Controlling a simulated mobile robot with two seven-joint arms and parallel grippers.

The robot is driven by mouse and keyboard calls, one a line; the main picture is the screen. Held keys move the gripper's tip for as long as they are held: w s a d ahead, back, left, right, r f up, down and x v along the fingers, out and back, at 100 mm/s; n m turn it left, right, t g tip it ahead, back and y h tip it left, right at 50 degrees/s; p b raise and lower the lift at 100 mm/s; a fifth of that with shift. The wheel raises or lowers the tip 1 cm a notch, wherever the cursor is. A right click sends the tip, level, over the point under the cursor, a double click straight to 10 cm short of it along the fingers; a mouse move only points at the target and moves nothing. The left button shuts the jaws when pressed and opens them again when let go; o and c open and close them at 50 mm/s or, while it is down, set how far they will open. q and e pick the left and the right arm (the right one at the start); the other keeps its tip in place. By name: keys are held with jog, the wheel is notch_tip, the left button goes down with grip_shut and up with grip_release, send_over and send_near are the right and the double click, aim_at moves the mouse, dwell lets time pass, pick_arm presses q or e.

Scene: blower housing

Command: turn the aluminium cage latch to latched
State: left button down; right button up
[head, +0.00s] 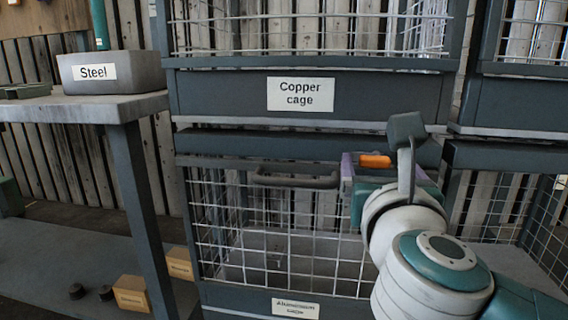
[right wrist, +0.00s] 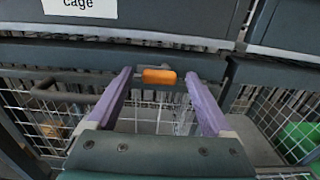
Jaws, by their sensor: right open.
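The aluminium cage (head: 295,308) is the lower wire cage, with a white label on its bottom rail and a dark bar handle (head: 296,180) at its top. Its orange latch (head: 375,161) sits at the upper right of the cage front and looks horizontal. The latch also shows in the right wrist view (right wrist: 159,76). My right gripper (right wrist: 159,82) is open, its purple fingers on either side of the latch with gaps to both. In the head view one purple finger (head: 347,170) shows left of the latch; my wrist hides the rest. My left gripper is out of view.
The copper cage (head: 302,94) stands directly above. Another wire cage (head: 500,210) is at the right. A bench (head: 80,106) with a grey Steel box (head: 112,72) is at the left. Small tan boxes (head: 132,293) lie low at the left.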

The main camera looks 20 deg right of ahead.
jog(key=shift+w+d, duration=0.25)
jog(key=shift+w, duration=0.2)
jog(key=shift+c, duration=0.2)
grip_shut()
